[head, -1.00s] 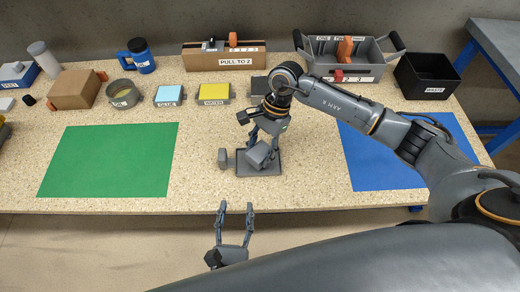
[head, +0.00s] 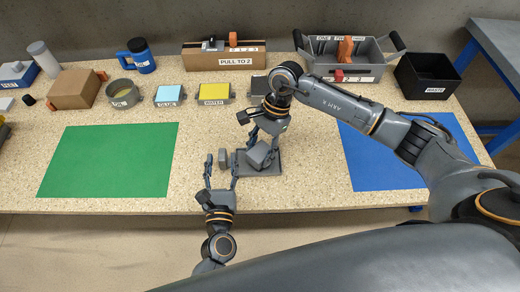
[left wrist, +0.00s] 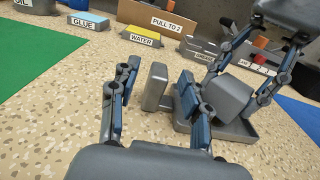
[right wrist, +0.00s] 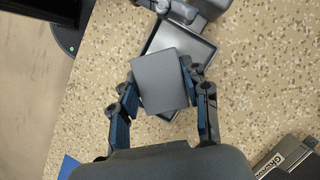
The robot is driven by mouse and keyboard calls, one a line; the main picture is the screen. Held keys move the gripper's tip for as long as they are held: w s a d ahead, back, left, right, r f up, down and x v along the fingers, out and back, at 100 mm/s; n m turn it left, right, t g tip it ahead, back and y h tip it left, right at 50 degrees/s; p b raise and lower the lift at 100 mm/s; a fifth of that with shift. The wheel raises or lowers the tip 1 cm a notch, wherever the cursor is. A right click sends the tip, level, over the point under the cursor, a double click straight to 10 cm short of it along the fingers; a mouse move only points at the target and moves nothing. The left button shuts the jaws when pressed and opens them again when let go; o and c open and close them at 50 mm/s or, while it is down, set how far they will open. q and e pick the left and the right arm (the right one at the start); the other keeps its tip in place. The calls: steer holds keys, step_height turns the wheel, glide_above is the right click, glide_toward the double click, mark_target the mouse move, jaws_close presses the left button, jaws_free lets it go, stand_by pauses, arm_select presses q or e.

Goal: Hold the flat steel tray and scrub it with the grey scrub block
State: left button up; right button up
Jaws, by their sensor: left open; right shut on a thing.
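The flat steel tray (head: 272,170) lies on the speckled table between the green and blue mats. My right gripper (head: 262,143) points down over it, shut on the grey scrub block (right wrist: 160,82); the block is tilted, with its lower edge at the tray (left wrist: 236,131). Whether it touches the tray floor is unclear. A small upright grey piece (left wrist: 157,87) stands at the tray's left side; I cannot tell whether it is joined to the tray. My left gripper (head: 222,166) is open, its fingers on either side of that piece, apart from it.
Green mat (head: 108,160) to the left, blue mat (head: 380,160) to the right. Behind stand glue (head: 169,95) and water (head: 213,92) pads, a grey caddy (head: 365,68) and a black waste bin (head: 425,75). Bare table lies between green mat and tray.

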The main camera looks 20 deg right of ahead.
arm_select(q)
steer(key=shift+x, duration=1.55)
steer(key=shift+c, duration=0.2)
jaws_close()
steer(key=shift+o, duration=0.2)
jaws_free()
steer(key=shift+v, duration=0.95)
